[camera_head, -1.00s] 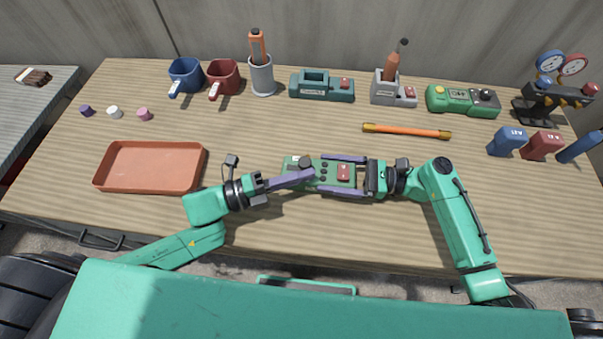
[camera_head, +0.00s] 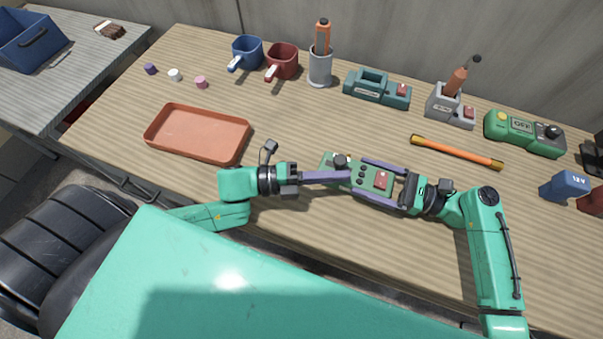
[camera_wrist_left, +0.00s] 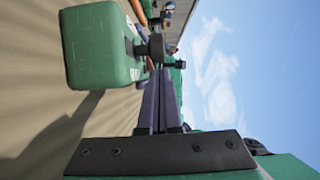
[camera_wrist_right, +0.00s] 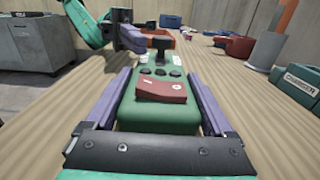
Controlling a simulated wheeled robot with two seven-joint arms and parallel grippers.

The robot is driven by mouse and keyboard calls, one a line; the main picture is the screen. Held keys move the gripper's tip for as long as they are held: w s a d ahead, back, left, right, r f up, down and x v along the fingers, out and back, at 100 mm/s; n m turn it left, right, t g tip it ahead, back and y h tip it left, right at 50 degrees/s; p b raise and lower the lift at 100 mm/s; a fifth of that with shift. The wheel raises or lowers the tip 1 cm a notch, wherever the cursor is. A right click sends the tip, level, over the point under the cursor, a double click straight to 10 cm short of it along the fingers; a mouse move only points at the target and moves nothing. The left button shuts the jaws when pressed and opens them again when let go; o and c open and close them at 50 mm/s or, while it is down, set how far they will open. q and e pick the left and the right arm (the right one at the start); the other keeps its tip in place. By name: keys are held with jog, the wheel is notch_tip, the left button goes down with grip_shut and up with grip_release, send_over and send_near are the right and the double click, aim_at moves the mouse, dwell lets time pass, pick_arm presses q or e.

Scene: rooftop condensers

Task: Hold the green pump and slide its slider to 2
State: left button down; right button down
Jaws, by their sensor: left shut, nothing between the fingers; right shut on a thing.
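The green pump (camera_head: 369,181) is over the near middle of the table. It has a red rocker switch, several dark buttons and a dark upright slider knob (camera_head: 340,160). My right gripper (camera_head: 372,180) is shut on the pump, one purple finger along each long side. The pump also shows in the right wrist view (camera_wrist_right: 155,115). My left gripper (camera_head: 348,175) is shut and empty, its tips beside the knob. In the left wrist view the knob (camera_wrist_left: 153,47) stands just past the left fingertips (camera_wrist_left: 160,75); I cannot tell whether they touch. The slider's scale is not readable.
An orange tray (camera_head: 198,152) lies to the left. An orange rod (camera_head: 456,152) lies behind my right gripper. Mugs, a teal device (camera_head: 378,88), a grey holder and a green device (camera_head: 524,134) line the back. Bare table lies in front of the pump.

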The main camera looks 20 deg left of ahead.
pick_arm(q)
jog(key=shift+s+d, duration=0.3)
jog(key=shift+s, duration=0.2)
jog(key=shift+s+d, duration=0.25)
jog(key=shift+s, duration=0.2)
jog(key=v, duration=0.9)
jog(key=shift+a, duration=0.3)
pick_arm(e)
grip_release()
jog(key=shift+w, duration=0.1)
pick_arm(q)
jog(key=shift+r, duration=0.1)
pick_arm(e)
jog(key=d, duration=0.8)
jog(key=shift+d, duration=0.55)
pick_arm(q)
jog(key=shift+r, duration=0.1)
pick_arm(e)
jog(key=shift+r, duration=0.15)
